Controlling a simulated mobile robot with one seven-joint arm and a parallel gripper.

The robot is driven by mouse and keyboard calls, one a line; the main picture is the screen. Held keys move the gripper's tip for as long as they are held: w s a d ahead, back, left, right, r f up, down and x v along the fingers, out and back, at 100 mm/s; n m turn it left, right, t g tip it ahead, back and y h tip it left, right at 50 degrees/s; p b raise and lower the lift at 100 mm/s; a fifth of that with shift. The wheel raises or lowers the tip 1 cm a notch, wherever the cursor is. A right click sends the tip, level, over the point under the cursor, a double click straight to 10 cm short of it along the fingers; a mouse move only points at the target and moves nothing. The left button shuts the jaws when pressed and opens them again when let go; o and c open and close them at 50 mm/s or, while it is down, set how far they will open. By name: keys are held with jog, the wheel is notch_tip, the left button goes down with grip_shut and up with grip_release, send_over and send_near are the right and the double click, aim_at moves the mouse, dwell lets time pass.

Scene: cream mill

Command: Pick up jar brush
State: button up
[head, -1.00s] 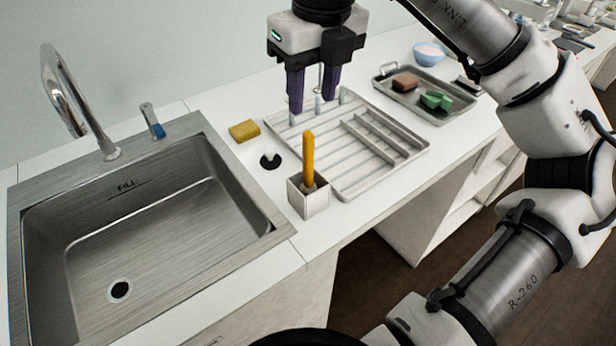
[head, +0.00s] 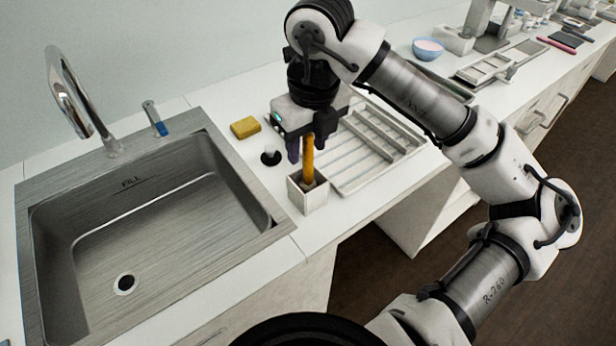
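The jar brush shows as an upright orange-yellow handle (head: 309,160) in the head view. It stands in a small square white holder (head: 311,200) on the counter, right of the sink. Its lower end is hidden inside the holder. My gripper (head: 307,150) points down at the handle's upper part, with one finger to each side of it in the picture. The fingers are apart and the handle shows in front of the gripper body. I cannot tell whether the fingers are around the handle or behind it. No contact is visible.
A ribbed drying rack (head: 345,182) lies right of the holder. A yellow sponge (head: 245,127) and a small black round item (head: 271,158) lie to the left. The steel sink (head: 150,205) with its faucet (head: 75,95) is further left. A blue bowl (head: 428,49) stands behind.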

grip_shut()
dwell(0.3)
